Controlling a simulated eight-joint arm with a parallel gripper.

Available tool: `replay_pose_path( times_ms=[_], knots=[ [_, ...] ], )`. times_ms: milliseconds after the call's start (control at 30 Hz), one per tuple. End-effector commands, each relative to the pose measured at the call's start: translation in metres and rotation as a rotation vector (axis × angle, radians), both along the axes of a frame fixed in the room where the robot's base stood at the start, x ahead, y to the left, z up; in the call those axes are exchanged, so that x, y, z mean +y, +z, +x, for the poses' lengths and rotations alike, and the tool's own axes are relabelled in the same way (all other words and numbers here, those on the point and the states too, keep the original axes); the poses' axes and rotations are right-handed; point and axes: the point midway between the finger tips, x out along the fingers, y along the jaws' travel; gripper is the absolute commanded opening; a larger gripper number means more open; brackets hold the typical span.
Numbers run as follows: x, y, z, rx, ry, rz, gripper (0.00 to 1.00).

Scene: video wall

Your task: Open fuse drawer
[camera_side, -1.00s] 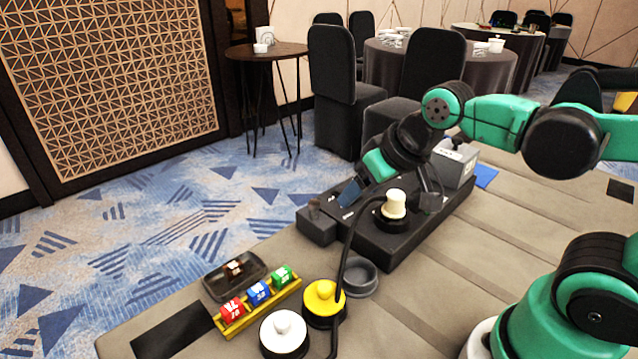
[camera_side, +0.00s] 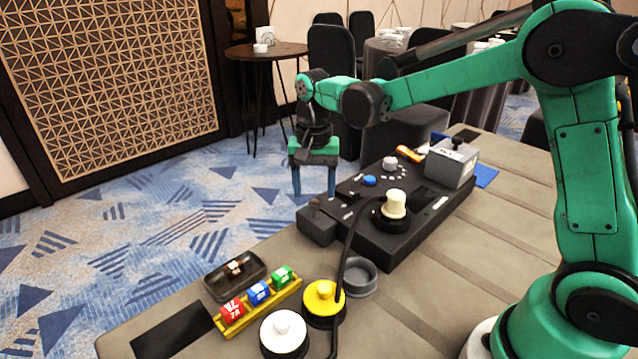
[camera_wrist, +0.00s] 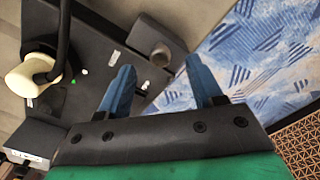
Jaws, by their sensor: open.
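A dark control box (camera_side: 385,245) sits on the table. At its left end a small dark block with a short grey knob, apparently the fuse drawer (camera_side: 317,226), sticks out; it also shows at the top of the wrist view (camera_wrist: 155,38). I cannot tell whether it is shut. My gripper (camera_side: 314,194) points down with its blue fingers apart and empty, seemingly just above and behind this block. In the wrist view my gripper (camera_wrist: 160,68) has the block just beyond its fingertips, with no visible contact.
A cream plug (camera_side: 394,204) with a black cable stands on the box. A blue button (camera_side: 369,180), a dial (camera_side: 390,162) and a grey unit (camera_side: 452,163) are behind. In front are a yellow rack (camera_side: 262,312) of coloured blocks, a dark tray (camera_side: 222,283) and round caps.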

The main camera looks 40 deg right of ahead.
Motion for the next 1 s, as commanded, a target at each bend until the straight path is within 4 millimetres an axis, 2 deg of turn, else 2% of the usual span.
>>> replay_pose_path(
  times_ms=[200, 500, 567, 700, 733, 1000],
  knots=[
    [0.0, -0.024, 0.0, -0.002, 0.002, 0.001, 0.6],
    [0.0, -0.028, 0.0, -0.004, 0.002, 0.001, 0.6],
    [0.0, -0.028, 0.0, -0.004, 0.002, 0.001, 0.46],
    [0.0, -0.028, 0.0, -0.004, 0.003, 0.001, 0.06],
    [0.0, -0.028, 0.0, -0.004, 0.003, 0.001, 0.0],
    [0.0, -0.028, 0.0, -0.003, 0.003, 0.0, 0.0]
  ],
)
